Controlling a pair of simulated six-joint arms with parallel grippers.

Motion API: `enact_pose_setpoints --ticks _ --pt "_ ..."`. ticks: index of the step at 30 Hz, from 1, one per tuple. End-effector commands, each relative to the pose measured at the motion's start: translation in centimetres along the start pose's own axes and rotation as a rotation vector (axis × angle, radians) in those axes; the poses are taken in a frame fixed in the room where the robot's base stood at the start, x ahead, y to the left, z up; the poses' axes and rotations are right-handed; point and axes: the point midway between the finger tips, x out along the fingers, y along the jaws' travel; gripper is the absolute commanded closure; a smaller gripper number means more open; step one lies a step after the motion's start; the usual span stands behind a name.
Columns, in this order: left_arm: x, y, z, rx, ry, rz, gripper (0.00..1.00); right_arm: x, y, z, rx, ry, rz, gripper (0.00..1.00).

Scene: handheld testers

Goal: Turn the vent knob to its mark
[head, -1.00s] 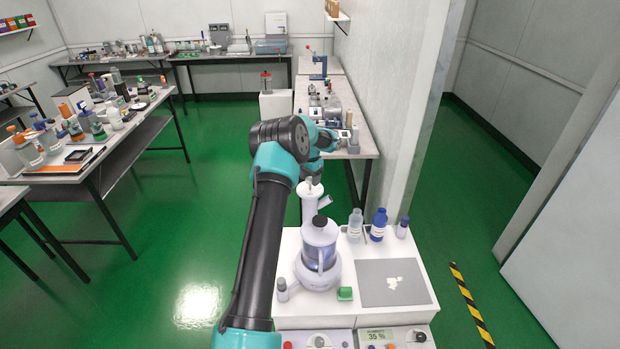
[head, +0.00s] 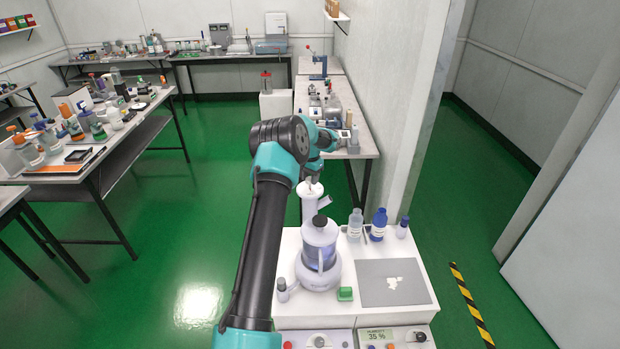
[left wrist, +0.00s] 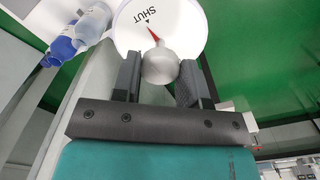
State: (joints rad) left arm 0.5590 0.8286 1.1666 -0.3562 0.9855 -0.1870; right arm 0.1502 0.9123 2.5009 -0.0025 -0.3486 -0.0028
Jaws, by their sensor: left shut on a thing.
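The vent knob (left wrist: 160,68) is a round grey knob with a red pointer, on a white dial (left wrist: 190,25) marked SHUT. A small black mark sits beside the lettering, and the red pointer's tip lies close to it. My left gripper (left wrist: 158,63) is shut on the knob, with one finger on each side. My right gripper is not in view.
A pale bottle (head: 355,224), a blue bottle (head: 378,225) and a small blue-capped vial (head: 403,228) stand behind and to the right of the vessel. A grey mat (head: 410,293) with white pieces, a green block (head: 345,294) and a small vial (head: 282,291) lie around its base.

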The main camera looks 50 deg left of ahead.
Motion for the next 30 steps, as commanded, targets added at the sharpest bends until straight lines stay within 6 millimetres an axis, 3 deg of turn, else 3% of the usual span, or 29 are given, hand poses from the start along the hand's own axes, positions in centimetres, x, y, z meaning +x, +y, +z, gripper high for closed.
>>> enact_pose_setpoints --ticks 30 --pt "-0.04 -0.01 -0.01 -0.917 0.001 0.000 0.84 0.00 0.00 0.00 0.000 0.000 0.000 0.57"
